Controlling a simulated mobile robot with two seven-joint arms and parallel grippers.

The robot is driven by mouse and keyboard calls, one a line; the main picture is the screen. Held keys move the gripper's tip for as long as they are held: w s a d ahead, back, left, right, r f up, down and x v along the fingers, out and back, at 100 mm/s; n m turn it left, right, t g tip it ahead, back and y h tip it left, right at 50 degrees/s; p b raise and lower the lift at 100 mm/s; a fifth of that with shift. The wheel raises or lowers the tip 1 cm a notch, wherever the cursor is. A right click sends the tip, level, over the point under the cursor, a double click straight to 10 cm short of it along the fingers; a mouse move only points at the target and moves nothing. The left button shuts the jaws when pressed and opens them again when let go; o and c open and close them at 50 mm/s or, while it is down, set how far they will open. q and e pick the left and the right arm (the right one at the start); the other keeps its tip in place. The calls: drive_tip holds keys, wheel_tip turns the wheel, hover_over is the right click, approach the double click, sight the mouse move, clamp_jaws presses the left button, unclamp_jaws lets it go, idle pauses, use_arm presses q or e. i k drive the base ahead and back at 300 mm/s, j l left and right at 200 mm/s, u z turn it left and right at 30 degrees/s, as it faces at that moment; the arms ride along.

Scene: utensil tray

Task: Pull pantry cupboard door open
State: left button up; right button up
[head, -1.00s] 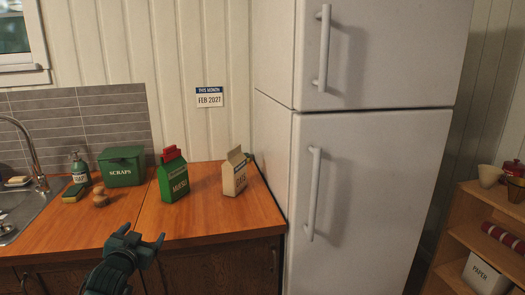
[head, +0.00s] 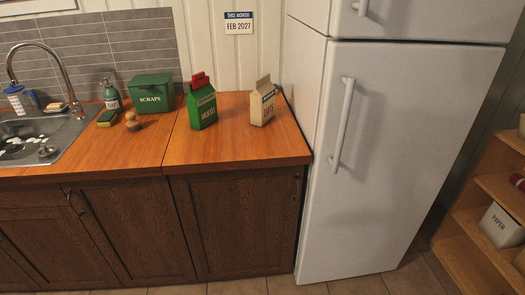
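A dark wood cupboard door (head: 237,226) under the right part of the counter is shut. A small dark handle (head: 296,183) sits near its upper right edge, close to the fridge. No label shows which door is the pantry's. To the left, another dark wood door (head: 130,232) is also shut, with a handle (head: 72,203) near its upper left corner. Neither of my grippers is in view.
A white fridge (head: 410,150) stands right of the cupboard. The orange wood counter (head: 240,145) holds a green muesli carton (head: 203,107), an oats carton (head: 262,103) and a green scraps bin (head: 152,94). Tiled floor (head: 355,286) shows in front. Open shelves (head: 490,215) stand at right.

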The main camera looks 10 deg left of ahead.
sight(240, 223)
drive_tip(key=i+l+z, duration=0.1)
drive_tip(key=i+l, duration=0.7)
drive_tip(key=i, duration=0.1)
